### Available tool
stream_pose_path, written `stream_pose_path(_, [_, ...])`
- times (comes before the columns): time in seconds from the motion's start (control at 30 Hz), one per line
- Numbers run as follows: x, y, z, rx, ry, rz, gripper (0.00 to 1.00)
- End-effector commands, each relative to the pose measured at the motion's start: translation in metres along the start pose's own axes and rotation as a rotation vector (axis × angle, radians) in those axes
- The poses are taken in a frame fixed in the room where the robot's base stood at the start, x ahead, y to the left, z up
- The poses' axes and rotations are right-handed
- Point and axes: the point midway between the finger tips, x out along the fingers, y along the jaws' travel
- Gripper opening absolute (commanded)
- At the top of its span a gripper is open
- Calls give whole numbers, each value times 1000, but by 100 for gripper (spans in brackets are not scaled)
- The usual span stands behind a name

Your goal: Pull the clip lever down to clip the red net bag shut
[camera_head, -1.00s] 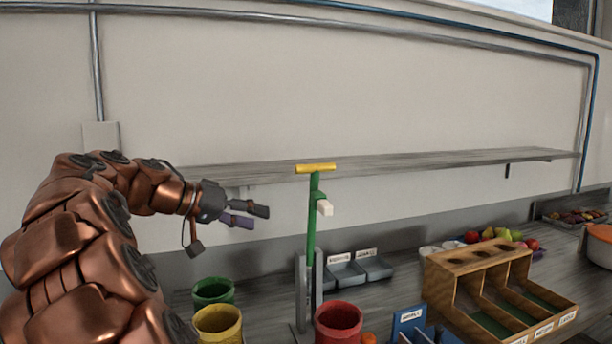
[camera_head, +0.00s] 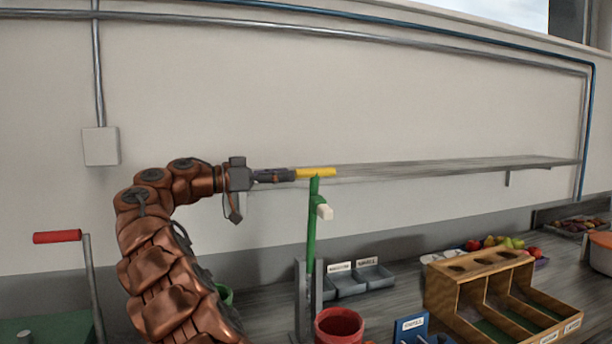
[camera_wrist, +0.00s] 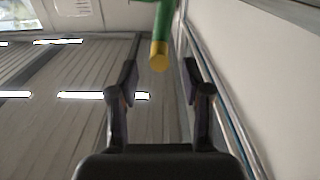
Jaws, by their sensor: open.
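The fingers hold nothing visible. I cannot make out a red net bag in these frames.
A red pot (camera_head: 339,326) stands at the foot of the lever. Grey labelled bins (camera_head: 347,284) and a wooden divided box (camera_head: 500,297) stand to the right. A shelf (camera_head: 450,164) runs along the wall behind. A red-handled crank (camera_head: 58,237) is at left.

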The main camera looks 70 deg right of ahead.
Motion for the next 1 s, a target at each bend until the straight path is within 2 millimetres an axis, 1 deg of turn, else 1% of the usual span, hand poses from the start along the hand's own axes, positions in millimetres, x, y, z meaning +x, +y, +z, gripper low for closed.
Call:
stream_pose_path(0.03, [8,2,-2,1,0,4,49])
stream_pose_path(0.2, [33,2,-1,-2,-1,5,49])
stream_pose_path(0.4, [54,1,-1,-1,-2,3,49])
stream_pose_path(0.57, [62,1,1,-2,-3,1,49])
stream_pose_path(0.8, [62,0,1,-2,-3,0,49])
stream_pose_path(0.83, [62,0,1,-2,-3,0,48])
stream_pose_path(1.0, [62,0,1,-2,-3,0,30])
